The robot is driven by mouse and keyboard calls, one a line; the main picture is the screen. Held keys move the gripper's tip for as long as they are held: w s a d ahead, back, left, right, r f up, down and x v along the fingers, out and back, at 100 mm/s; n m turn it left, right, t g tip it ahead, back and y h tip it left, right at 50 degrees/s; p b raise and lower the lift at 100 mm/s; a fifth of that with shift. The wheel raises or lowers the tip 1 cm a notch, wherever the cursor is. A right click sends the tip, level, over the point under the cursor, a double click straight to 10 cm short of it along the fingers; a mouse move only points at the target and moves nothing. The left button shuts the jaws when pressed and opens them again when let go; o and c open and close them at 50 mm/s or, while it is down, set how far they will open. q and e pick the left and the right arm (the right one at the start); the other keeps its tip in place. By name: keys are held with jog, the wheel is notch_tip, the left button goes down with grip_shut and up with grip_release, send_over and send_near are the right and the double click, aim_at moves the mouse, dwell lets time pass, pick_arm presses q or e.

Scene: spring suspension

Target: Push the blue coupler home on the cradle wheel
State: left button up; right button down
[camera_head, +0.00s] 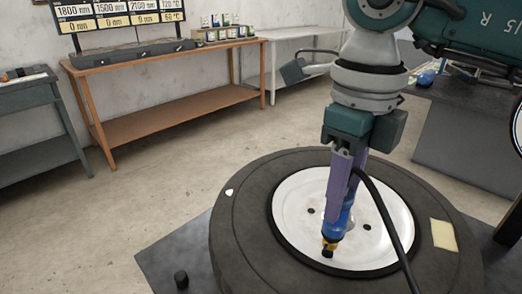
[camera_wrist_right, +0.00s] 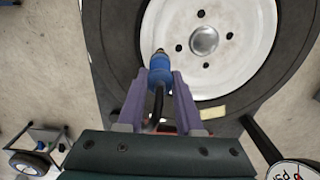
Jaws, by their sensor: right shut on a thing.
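My right gripper (camera_head: 342,200) has purple fingers and is shut on the blue coupler (camera_head: 338,224), which points down and a little tilted. The coupler also shows between the fingers in the right wrist view (camera_wrist_right: 160,70). Its brass-coloured nose ends in a dark tip at the near part of the white rim (camera_head: 300,200). I cannot tell whether the nose sits fully on a valve. The wheel's dark tyre (camera_head: 236,222) lies flat, and its rim fills the upper right wrist view (camera_wrist_right: 240,45). A black hose (camera_head: 384,215) runs from the coupler. My left gripper is not in view.
A pale yellow note (camera_head: 443,235) lies on the tyre's right side. A dark plate (camera_head: 165,250) with a black knob (camera_head: 181,279) extends at lower left. An orange-brown bench (camera_head: 165,110) and a display board (camera_head: 120,14) stand behind. Open floor lies between bench and wheel.

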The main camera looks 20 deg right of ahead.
jog(key=shift+f+b, duration=0.3)
jog(key=shift+f, duration=0.05)
jog(key=shift+c, duration=2.4)
grip_release()
notch_tip(320, 180, up, 7)
jog(key=p, duration=0.5)
jog(key=shift+r+p, duration=0.1)
jog(key=shift+p, duration=0.2)
